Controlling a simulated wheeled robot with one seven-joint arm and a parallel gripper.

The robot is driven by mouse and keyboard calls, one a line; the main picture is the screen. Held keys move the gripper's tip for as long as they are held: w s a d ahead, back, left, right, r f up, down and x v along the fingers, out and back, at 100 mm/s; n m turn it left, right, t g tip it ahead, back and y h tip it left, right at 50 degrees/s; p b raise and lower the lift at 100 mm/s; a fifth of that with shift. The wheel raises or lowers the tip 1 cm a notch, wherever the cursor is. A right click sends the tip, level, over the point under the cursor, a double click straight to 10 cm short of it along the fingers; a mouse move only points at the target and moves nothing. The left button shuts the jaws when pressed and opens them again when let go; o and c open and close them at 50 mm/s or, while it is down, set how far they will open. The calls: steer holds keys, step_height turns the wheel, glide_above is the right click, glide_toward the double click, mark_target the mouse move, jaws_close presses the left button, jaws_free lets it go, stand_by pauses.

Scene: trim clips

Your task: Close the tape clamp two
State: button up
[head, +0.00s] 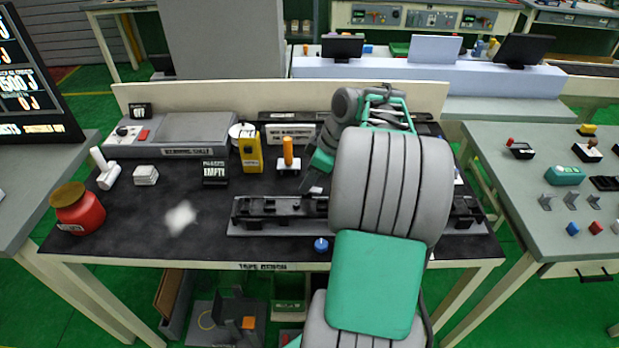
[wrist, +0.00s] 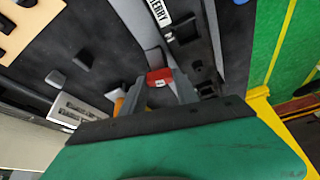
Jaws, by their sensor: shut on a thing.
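The tape clamps are part of a black fixture on a grey rail (head: 275,228) at the front of the dark bench. My arm hides the middle and right of the fixture. In the wrist view a small red tab (wrist: 160,78) with a white mark sits between the fingertips of my gripper (wrist: 163,86), which is shut on it. I cannot tell from the frames which clamp number it belongs to. In the head view my gripper (head: 310,183) points down beside the fixture's back edge, and the red tab is not visible. Black fixture parts (wrist: 206,82) lie right of the fingers.
An orange-handled tool (head: 288,155) and a yellow device (head: 250,153) stand behind the fixture. A blue knob (head: 321,245) lies in front of it. A red jar (head: 77,210) stands at the bench's left.

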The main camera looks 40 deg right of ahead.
jaws_close()
steer(key=shift+m+b, duration=0.3)
steer(key=shift+m, duration=0.1)
steer(key=m+t+h+b, duration=0.1)
steer(key=m+b, duration=0.1)
steer(key=m, duration=0.1)
steer(key=shift+a+f, duration=0.1)
steer(key=shift+a, duration=0.05)
steer(key=m+h+b, duration=0.2)
steer(key=m, duration=0.3)
steer(key=shift+a+b, duration=0.15)
steer(key=shift+b, duration=0.15)
steer(key=m+h+b, duration=0.1)
steer(key=m, duration=0.2)
steer(key=shift+a+h, duration=0.1)
steer(key=shift+h, duration=0.2)
steer(key=shift+m+g+h+b, duration=0.4)
steer(key=shift+m+h+b, duration=0.1)
steer(key=shift+m, duration=1.1)
